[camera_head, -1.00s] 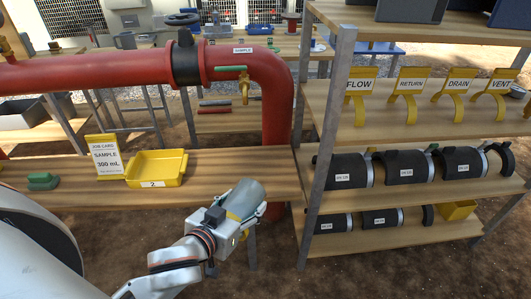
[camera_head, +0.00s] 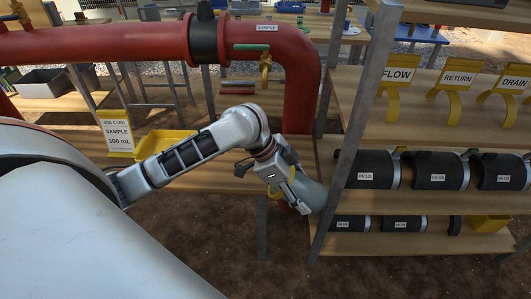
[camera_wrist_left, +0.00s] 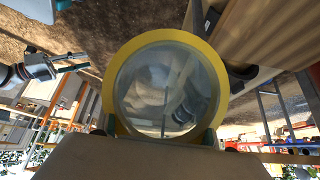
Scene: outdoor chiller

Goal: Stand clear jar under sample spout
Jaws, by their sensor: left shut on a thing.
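My left gripper (camera_head: 290,186) is shut on the clear jar (camera_head: 312,194), a grey-looking see-through cylinder held tilted in front of the bench's right end. In the left wrist view the jar's round mouth (camera_wrist_left: 166,90) faces the camera, with a yellow band around it, and it looks empty. The brass sample spout (camera_head: 265,72) hangs from the red pipe, under a green handle (camera_head: 251,47). The jar is below and right of the spout, apart from it. Part of my right gripper (camera_wrist_left: 70,62) seems to show small in the left wrist view; its jaws are unclear.
A job card (camera_head: 118,132) reading "SAMPLE 300 mL" and a yellow tray (camera_head: 165,141) stand on the wooden bench (camera_head: 88,150). A shelf rack with a grey post (camera_head: 358,130) stands close right of the jar. The red pipe (camera_head: 303,95) bends down behind the gripper.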

